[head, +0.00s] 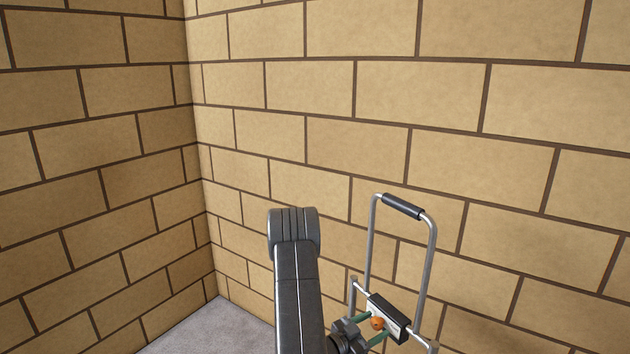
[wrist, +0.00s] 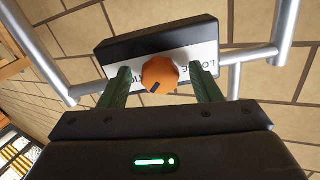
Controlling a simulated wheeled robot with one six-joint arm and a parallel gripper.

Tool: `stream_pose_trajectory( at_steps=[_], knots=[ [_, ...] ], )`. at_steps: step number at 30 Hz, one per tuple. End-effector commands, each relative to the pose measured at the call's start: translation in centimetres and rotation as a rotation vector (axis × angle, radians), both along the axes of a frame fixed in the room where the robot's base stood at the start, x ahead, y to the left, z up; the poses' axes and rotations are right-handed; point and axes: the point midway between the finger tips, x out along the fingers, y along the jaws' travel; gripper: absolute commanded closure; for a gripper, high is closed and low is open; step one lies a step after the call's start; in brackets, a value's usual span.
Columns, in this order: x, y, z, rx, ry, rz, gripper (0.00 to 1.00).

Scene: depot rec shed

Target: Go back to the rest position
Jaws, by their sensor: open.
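My gripper (wrist: 160,68) is open, with its two green fingers on either side of an orange round knob (wrist: 161,77). Small gaps show between the knob and the fingers. The knob has a dark mark toward its lower left. It sits on the white-labelled face of a black box (wrist: 140,43), and the knob and fingers hide part of the lettering. In the head view the box (head: 392,317) is at the lower right, with the orange knob (head: 377,323) between the green fingers. My dark arm rises in the lower middle.
The box is mounted on a grey tube frame (head: 431,270) with a tall loop and a black grip (head: 402,207). A tan block wall (head: 520,190) stands behind it, meeting another wall (head: 90,190) at a left corner. Grey floor (head: 205,330) shows at the bottom.

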Motion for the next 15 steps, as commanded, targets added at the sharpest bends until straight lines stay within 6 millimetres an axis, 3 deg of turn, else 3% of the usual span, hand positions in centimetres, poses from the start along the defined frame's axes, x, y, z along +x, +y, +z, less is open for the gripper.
stream_pose_trajectory(
  at_steps=[15],
  knots=[
    [-0.04,-0.01,0.00,-0.070,0.112,0.000,0.42]
  ],
)
